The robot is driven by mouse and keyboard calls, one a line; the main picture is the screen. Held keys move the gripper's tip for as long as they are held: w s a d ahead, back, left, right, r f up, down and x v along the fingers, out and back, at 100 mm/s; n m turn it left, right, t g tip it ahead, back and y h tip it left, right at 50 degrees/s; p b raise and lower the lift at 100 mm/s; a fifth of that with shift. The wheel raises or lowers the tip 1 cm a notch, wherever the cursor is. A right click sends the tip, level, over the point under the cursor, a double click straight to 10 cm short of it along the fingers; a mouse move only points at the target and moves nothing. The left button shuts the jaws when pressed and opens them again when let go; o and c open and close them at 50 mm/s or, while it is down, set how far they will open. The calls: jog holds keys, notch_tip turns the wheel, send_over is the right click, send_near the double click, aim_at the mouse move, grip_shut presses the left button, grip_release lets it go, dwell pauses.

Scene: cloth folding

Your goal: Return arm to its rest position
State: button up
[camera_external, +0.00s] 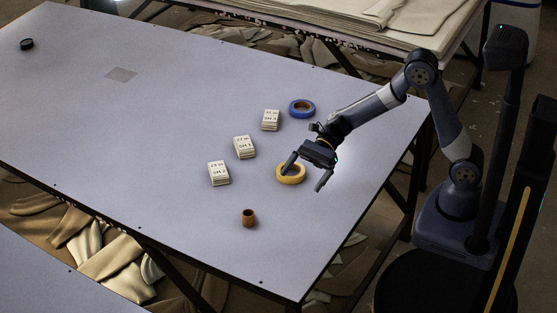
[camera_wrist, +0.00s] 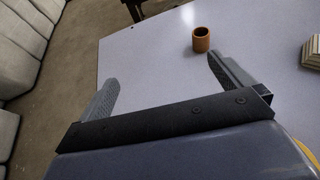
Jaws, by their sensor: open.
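My gripper (camera_external: 306,178) is open and empty above the right part of the grey table (camera_external: 180,120). In the external view its fingers overlap the yellow tape ring (camera_external: 291,180); I cannot tell the exact height. In the wrist view my gripper (camera_wrist: 160,90) has its two fingers spread wide, with bare table and its edge between and beyond them. My arm reaches in from the base at the right, bent at the elbow.
A small brown cup (camera_external: 248,218) stands near the front edge. It also shows beyond the right finger in the wrist view (camera_wrist: 201,41). Card stacks (camera_external: 244,147), a blue tape ring (camera_external: 301,108) and a black disc (camera_external: 26,44) lie on the table. The left half is mostly clear.

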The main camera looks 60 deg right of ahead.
jog(key=s+a+n+g+b, duration=0.1)
jog(key=s+a+n+g, duration=0.1)
jog(key=s, duration=0.5)
jog(key=shift+s+a+f+g, duration=0.15)
jog(key=shift+s+a+g, duration=0.05)
jog(key=shift+g, duration=0.1)
dwell(0.8)
